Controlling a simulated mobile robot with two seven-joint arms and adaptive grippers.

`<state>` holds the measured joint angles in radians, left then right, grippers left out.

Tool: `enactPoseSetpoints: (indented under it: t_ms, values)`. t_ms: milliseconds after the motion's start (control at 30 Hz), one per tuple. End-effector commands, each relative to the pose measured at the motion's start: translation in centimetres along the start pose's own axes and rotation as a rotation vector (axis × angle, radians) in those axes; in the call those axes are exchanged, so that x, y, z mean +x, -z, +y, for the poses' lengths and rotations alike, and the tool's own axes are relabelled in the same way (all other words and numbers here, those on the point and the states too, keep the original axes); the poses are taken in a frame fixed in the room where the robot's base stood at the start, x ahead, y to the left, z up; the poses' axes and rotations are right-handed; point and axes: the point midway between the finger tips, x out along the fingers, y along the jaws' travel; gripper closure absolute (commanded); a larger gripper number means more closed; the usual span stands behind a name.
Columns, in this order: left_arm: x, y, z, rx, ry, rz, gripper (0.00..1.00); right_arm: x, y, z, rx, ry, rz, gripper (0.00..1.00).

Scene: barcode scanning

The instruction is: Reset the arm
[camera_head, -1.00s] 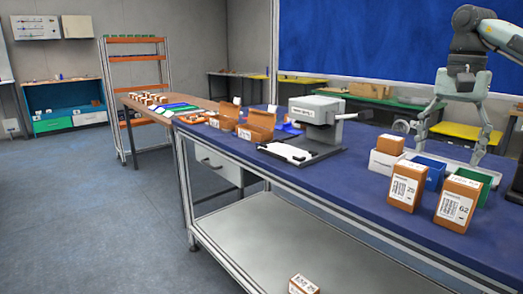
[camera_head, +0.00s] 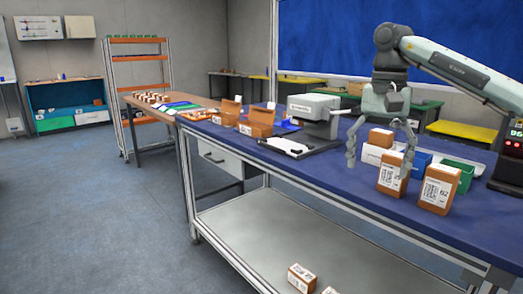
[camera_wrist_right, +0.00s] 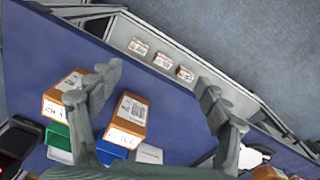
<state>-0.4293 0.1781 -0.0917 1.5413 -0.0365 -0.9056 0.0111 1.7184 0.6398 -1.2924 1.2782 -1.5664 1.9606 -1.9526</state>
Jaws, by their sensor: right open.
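My right gripper (camera_head: 378,165) is open and empty above the blue workbench, its fingers spread on either side of a small carton (camera_head: 381,137) in a white bin in the head view. My left gripper is not in view.
A grey machine (camera_head: 315,112) stands left of the gripper, with open cartons (camera_head: 257,122) beyond it. A blue bin (camera_head: 418,163) and a green bin (camera_head: 462,170) sit behind the boxes. Several small boxes (camera_wrist_right: 162,60) lie on the lower shelf.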

Motion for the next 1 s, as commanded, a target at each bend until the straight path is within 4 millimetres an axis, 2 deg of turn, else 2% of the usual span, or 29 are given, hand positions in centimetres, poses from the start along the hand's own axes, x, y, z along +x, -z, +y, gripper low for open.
enactPoseSetpoints:
  t_ms: [300, 600, 800, 1000]
  values:
    - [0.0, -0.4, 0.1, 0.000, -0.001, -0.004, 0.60, 5.1, -3.2, -2.5, -0.158, -0.001, -0.003, 0.23]
    - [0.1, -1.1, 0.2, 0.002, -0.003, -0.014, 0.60, 9.5, -6.5, -3.9, -0.297, 0.000, -0.002, 0.23]
    - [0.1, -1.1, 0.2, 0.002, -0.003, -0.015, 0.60, 11.3, -8.1, -4.4, -0.356, 0.001, -0.001, 0.23]
    - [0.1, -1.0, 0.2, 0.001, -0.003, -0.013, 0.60, 11.9, -8.7, -4.6, -0.376, 0.001, 0.000, 0.23]
